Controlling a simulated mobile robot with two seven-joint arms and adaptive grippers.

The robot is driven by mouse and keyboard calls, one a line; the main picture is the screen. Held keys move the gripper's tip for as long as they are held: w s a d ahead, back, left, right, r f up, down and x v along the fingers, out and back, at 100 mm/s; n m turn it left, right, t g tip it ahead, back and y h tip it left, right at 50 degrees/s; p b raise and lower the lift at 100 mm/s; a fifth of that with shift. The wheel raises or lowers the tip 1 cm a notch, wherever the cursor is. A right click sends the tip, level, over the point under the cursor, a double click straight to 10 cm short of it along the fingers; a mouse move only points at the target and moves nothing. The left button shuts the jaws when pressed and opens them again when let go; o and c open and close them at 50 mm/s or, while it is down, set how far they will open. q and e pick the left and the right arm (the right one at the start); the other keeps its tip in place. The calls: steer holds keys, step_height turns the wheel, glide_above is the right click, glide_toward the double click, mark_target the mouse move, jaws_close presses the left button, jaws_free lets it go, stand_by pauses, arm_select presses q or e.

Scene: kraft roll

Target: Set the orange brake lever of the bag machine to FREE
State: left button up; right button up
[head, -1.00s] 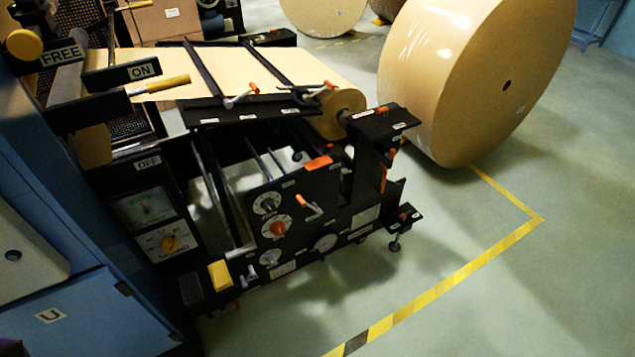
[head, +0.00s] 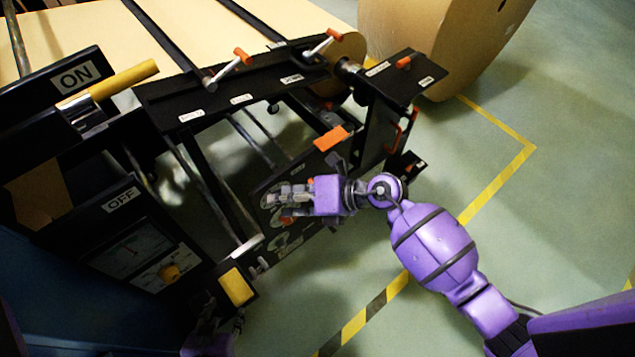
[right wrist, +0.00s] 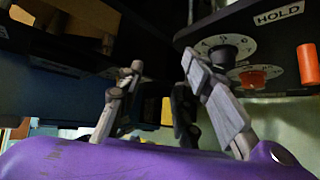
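In the right wrist view, an orange cylindrical handle (right wrist: 307,65), which looks like the brake lever, shows below a HOLD label (right wrist: 279,14) on the dark side panel. No FREE label is readable in the current views. In the head view, my right gripper (head: 290,205) is in front of the dial panel and hides most of it; a small orange bit shows beside it. In the right wrist view, its fingers (right wrist: 165,95) are apart with nothing between them, left of the handle. My left gripper (head: 228,325) is partly visible at the bottom left; its fingers are unclear.
A black dial (right wrist: 222,55) and a red dial (right wrist: 258,77) sit beside the handle. An orange block (head: 332,138) and orange-tipped levers (head: 242,56) are on the machine. A yellow-handled ON/OFF lever (head: 125,80) stands left. The floor (head: 545,190) is clear at right.

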steer(key=w+d+f+n+h, duration=0.4)
steer(key=w+d+n+h, duration=0.1)
steer(key=w+d+h, duration=0.4)
steer(key=shift+g+y, duration=0.4)
steer(key=f, duration=0.2)
steer(key=w+f, duration=0.1)
steer(key=f, duration=0.1)
steer(key=f+b, duration=0.1)
steer(key=f, duration=0.1)
steer(key=shift+w+a, duration=0.15)
steer(key=shift+a, duration=0.15)
arm_select(q)
steer(key=shift+s+a+f, duration=0.2)
steer(key=shift+s+f, duration=0.05)
steer(key=shift+f, duration=0.2)
steer(key=shift+s+a+f, duration=0.2)
steer(key=shift+s+f, duration=0.05)
steer(key=shift+f, duration=0.15)
arm_select(e)
steer(key=shift+w+a+f, duration=0.25)
steer(key=shift+f, duration=0.4)
jaws_close()
